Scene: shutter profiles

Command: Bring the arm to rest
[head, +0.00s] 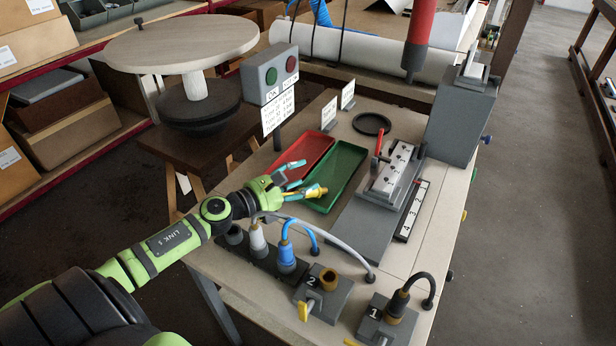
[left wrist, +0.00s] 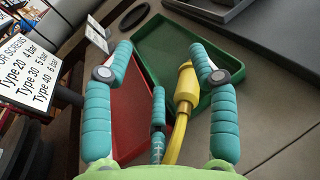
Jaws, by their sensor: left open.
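My left arm reaches in from the lower left in the head view. Its gripper (head: 308,177) is over the near edge of the red tray and the green tray, above the worktable. In the left wrist view the teal fingers of this gripper (left wrist: 160,50) are spread apart with nothing held between their tips. A yellow curved part (left wrist: 183,105) shows between the fingers; I cannot tell whether it belongs to the hand. The red tray (head: 301,153) and green tray (head: 352,159) look empty. My right gripper is not in view.
Close below the arm stand several hose connectors, one blue (head: 286,260). A numbered block (head: 323,292) sits at the front. A sign box (head: 270,75) stands behind the gripper, a round-topped stand (head: 181,42) to the left. A grey fixture (head: 385,190) lies right of the trays.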

